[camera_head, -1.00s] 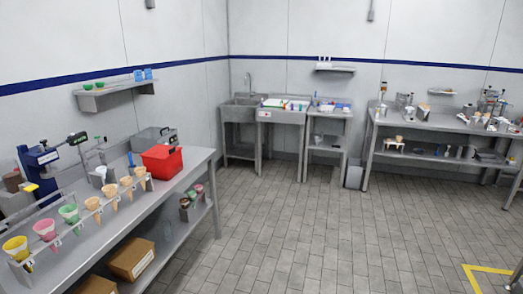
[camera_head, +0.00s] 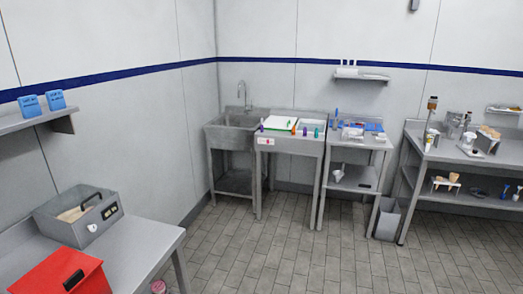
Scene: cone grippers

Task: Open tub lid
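A red box (camera_head: 40,275) with a black handle on top stands on the left steel table, cut off by the lower left of the head view. Behind it is a grey box (camera_head: 70,231) with a black handle and a dark label. Something beige shows at the top of the grey box. I cannot tell which of these is the tub, or whether the red box's top is a lid. My gripper is not in view.
The left table (camera_head: 135,262) has bare surface right of the boxes. A sink (camera_head: 238,127), a side table (camera_head: 355,145) and a right workbench (camera_head: 450,152) line the back. A grey bin (camera_head: 387,218) stands between them. The tiled floor (camera_head: 290,260) is clear.

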